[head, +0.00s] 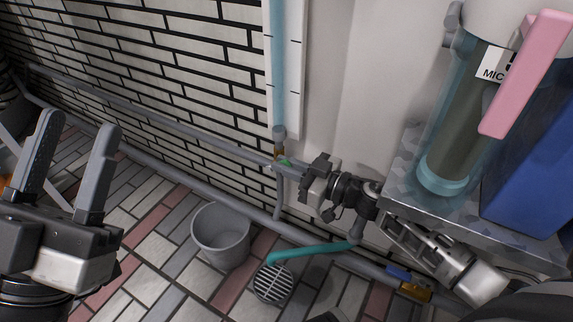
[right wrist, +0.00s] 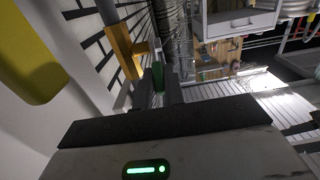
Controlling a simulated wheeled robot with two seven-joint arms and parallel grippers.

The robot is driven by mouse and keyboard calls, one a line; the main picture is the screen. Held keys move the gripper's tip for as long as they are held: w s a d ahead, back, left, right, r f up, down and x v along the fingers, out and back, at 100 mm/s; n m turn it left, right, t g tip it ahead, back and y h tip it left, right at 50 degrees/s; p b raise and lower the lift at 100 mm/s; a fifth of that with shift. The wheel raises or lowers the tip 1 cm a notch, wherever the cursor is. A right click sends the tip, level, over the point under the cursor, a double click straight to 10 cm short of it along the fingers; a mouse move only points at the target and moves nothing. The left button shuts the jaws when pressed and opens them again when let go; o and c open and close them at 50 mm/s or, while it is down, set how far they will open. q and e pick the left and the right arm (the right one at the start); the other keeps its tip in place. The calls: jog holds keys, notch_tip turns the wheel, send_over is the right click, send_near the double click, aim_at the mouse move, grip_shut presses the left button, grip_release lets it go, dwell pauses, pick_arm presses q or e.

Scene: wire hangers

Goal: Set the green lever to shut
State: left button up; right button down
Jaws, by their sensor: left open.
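The green lever (head: 285,162) is a small green piece on the pipe fitting below the clear blue-filled gauge tube (head: 279,75). In the right wrist view the green lever (right wrist: 158,76) stands upright between my fingertips, beside a brass-yellow pipe (right wrist: 120,42). My right gripper (head: 290,168) reaches in from the right and covers most of the lever in the head view. My left gripper (head: 78,122) is open and empty at the far left, away from the lever.
A grey bucket (head: 221,235) stands on the tiled floor below, near a round drain grate (head: 273,284) and a teal hose (head: 310,250). Grey pipes (head: 175,190) run along the brick wall. A metal ledge (head: 425,200) at right bears a canister with a pink handle (head: 525,75) and a blue box (head: 535,170).

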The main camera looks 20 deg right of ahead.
pick_arm(q)
jog(key=shift+w+r+y, duration=0.1)
jog(key=shift+y, duration=0.2)
jog(key=shift+w+a+f+n+y+p, duration=0.1)
jog(key=shift+w+f+n+y+p, duration=0.15)
jog(key=shift+f+n+y, duration=0.4)
jog(key=shift+w+a+f+n+y+p, duration=0.15)
jog(key=shift+f+n+y, duration=0.25)
jog(key=shift+n, duration=0.45)
pick_arm(e)
jog(key=shift+s+d+f+t+y, duration=0.1)
jog(key=shift+f+t+y, duration=0.2)
jog(key=shift+t+y, duration=0.2)
pick_arm(q)
jog(key=shift+d, duration=0.1)
pick_arm(e)
jog(key=c, duration=1.8)
grip_release()
jog(key=shift+o, duration=0.2)
pick_arm(q)
notch_tip(320, 180, down, 7)
jog(key=s+n+g+y+p, duration=0.1)
jog(key=n+g+y+p, duration=0.2)
jog(key=n, duration=0.3)
jog(key=shift+d+g+y+p, duration=0.3)
jog(key=shift+d+y+p, duration=0.05)
jog(key=shift+p, duration=0.25)
pick_arm(e)
jog(key=v, duration=1.6)
